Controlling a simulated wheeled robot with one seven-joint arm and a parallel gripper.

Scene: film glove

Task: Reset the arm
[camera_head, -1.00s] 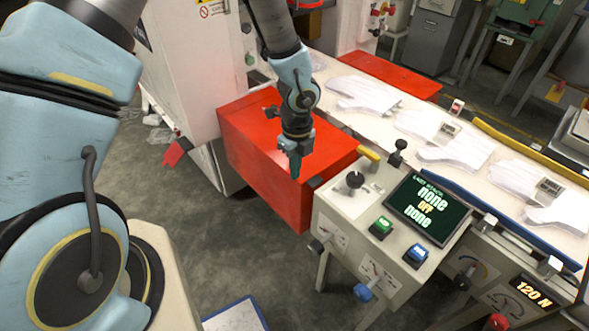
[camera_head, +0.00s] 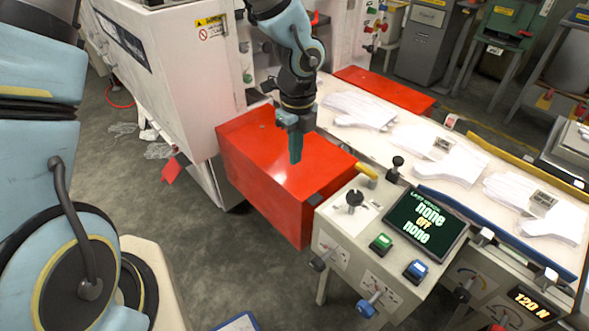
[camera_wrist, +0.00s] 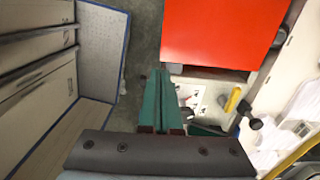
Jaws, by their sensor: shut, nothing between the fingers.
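My gripper (camera_head: 295,158) is shut and empty, with its green fingers pointing down. In the head view it hangs in front of the red box (camera_head: 262,160), and I cannot tell how far above the box it is. In the wrist view the green fingers (camera_wrist: 160,90) lie together in the middle, with the red box (camera_wrist: 215,35) beyond them. My arm comes down from the top of the head view.
A control console (camera_head: 335,225) with a screen (camera_head: 424,221), green and blue buttons and levers stands right of the red box. Pale gloves (camera_head: 445,160) lie on the white conveyor behind it. A white machine (camera_head: 165,75) stands left. Grey floor (camera_head: 215,255) is open in front.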

